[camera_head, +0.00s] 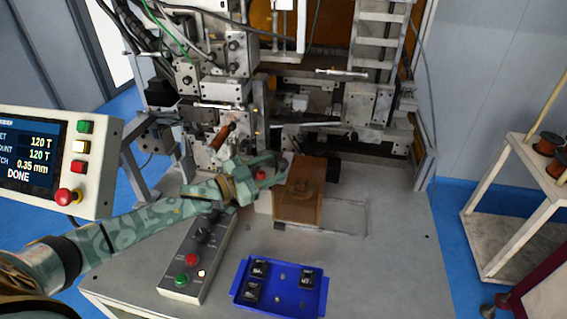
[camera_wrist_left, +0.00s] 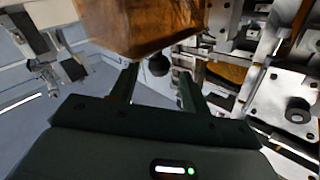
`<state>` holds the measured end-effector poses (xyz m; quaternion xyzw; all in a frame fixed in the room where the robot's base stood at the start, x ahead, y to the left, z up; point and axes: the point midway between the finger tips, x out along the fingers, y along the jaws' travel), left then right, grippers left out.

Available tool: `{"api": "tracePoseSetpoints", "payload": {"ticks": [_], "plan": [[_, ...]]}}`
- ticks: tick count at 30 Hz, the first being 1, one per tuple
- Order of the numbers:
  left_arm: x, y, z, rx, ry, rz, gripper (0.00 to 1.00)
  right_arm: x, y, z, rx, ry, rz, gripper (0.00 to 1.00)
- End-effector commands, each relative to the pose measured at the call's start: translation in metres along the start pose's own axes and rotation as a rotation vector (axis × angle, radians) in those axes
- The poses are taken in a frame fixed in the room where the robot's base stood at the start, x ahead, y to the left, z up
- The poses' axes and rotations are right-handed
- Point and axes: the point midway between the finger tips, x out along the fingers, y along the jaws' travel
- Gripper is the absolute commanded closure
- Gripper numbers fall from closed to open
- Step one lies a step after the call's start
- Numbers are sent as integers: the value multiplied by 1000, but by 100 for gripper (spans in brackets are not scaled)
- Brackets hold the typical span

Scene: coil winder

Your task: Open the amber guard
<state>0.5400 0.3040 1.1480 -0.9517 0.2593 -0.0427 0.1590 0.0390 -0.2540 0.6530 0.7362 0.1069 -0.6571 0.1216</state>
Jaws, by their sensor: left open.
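The amber guard (camera_head: 299,192) is a brown, see-through box-like cover on the machine's table, right of the centre in the head view. In the left wrist view the guard (camera_wrist_left: 140,22) fills the top, with a dark round knob (camera_wrist_left: 158,65) at its lower edge. My left gripper (camera_head: 268,170) is beside the guard's upper left side in the head view. In the left wrist view my left gripper (camera_wrist_left: 158,84) is open, with the knob showing between its fingers. I cannot tell whether the fingers touch it. My right gripper is not in view.
A control box (camera_head: 197,262) with buttons and a blue tray (camera_head: 277,310) holding several black parts are on the front of the table. A display panel (camera_head: 105,150) stands at left. The winder mechanism (camera_head: 290,100) rises behind. The table's right side (camera_head: 405,250) is clear.

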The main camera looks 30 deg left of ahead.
Motion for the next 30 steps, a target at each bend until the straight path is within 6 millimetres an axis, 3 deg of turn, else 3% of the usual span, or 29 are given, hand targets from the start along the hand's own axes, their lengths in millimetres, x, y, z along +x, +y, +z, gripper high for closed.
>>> {"api": "tracePoseSetpoints", "payload": {"ticks": [2, 7, 18, 24, 30], "plan": [[17, -1, -1, 0, 3, -1, 53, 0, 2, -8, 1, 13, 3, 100], [38, 0, 0, -1, 1, -1, 53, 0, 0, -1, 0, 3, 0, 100], [45, 0, 0, 0, -1, 0, 53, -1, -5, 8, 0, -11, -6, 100], [45, 0, 0, 0, -1, 0, 100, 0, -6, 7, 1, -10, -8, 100], [54, 8, -4, -3, 1, 0, 100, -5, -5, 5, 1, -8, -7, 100]]}}
